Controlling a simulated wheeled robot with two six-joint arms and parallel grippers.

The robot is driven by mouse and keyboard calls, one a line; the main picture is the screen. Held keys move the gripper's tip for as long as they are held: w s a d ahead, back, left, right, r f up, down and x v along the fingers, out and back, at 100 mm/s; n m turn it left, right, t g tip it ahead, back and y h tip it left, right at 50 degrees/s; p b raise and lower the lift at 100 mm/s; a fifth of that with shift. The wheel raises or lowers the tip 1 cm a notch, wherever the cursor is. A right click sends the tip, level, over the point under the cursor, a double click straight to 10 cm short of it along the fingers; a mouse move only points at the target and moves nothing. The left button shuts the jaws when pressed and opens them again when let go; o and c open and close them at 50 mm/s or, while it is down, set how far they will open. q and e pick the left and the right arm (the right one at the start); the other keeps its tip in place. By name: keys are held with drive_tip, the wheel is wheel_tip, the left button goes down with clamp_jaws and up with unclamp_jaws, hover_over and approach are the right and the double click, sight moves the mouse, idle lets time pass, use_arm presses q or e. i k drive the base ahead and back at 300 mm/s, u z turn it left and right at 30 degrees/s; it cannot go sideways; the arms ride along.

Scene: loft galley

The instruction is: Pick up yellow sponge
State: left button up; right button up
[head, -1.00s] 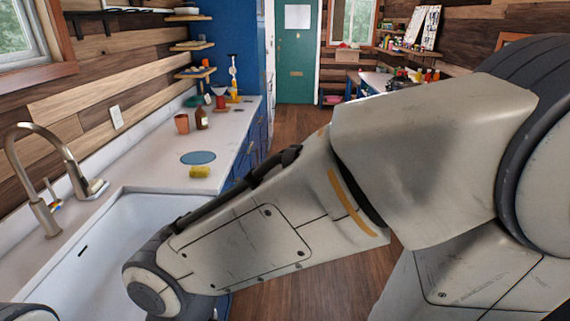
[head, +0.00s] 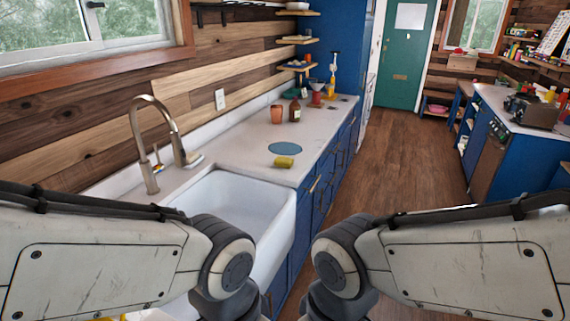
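The yellow sponge (head: 284,162) lies on the light countertop (head: 235,154), just beyond the far edge of the white sink and close to a round blue mat (head: 285,148). Nothing touches it from my side. My two arms come in from the left and right at the bottom of the head view, well short of the sponge. Only the arm links and joints show. Both grippers are out of the picture, below its lower edge.
The white sink (head: 240,203) with a tall faucet (head: 157,140) lies before the sponge. Beyond the mat stand a terracotta cup (head: 277,114), a brown bottle (head: 295,110) and other small items. Wooden floor (head: 408,165) is clear to the right; another counter (head: 520,125) stands farther right.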

sight(281, 162)
drive_tip(key=z, duration=0.25)
drive_tip(key=k, duration=0.35)
drive_tip(key=z, duration=1.15)
drive_tip(key=i, duration=2.15)
drive_tip(key=u, duration=0.5)
drive_tip(key=i, duration=1.35)
drive_tip(key=u, duration=1.75)
drive_tip(key=i, duration=1.05)
drive_tip(key=u, duration=0.95)
